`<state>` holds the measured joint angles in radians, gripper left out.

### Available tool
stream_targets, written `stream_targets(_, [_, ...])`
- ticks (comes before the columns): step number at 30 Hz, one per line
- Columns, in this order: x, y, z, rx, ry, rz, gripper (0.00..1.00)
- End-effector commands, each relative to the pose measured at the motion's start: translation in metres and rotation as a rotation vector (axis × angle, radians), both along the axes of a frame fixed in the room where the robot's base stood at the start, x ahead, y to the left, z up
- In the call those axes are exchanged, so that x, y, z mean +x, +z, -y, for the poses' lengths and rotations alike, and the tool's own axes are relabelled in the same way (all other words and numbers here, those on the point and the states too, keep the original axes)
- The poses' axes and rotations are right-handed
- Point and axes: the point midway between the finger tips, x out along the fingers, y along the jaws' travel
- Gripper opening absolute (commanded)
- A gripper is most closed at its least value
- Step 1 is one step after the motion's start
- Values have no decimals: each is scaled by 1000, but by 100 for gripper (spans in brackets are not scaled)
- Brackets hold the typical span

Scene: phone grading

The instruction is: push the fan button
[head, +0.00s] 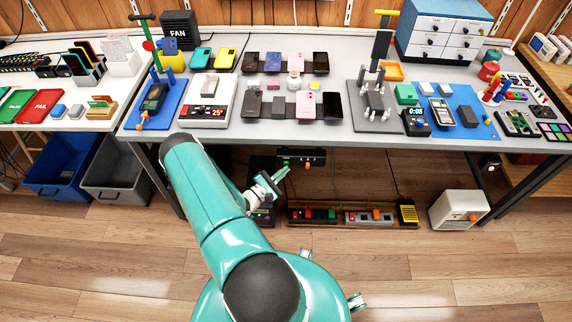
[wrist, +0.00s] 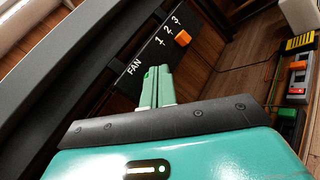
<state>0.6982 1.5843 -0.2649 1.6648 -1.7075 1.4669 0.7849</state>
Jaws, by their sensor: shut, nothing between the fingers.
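A black control panel (head: 315,160) hangs under the table's front edge. In the wrist view the panel (wrist: 158,50) carries the white words FAN and 1 2 3, with an orange knob (wrist: 183,38) below the digits. A small bright green spot, seemingly the fan button, shows at the fingertips below FAN; the fingers mostly hide it. My gripper (head: 284,172) is shut and empty, its tips at the left part of the panel. The fingers also show in the wrist view (wrist: 157,74). I cannot tell whether they touch the button. The black fan box (head: 178,30) stands on the table.
The grey table (head: 260,134) overhangs the panel. Below it, on the floor, are power strips (head: 312,215), a yellow-black block (head: 407,212) and a white box heater (head: 460,210). Blue (head: 58,175) and grey (head: 115,180) bins stand left. The floor in front is clear.

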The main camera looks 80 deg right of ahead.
Motion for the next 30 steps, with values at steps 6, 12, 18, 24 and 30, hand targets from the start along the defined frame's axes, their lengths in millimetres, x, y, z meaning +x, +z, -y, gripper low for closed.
stream_targets(6, [0,0,1,0,0,0,0])
stream_targets(12, [0,0,3,0,1,-1,0])
stream_targets(18, [1,0,5,0,1,-1,0])
stream_targets(24, [2,0,7,1,1,0,0])
stream_targets(30, [2,0,8,1,1,0,0])
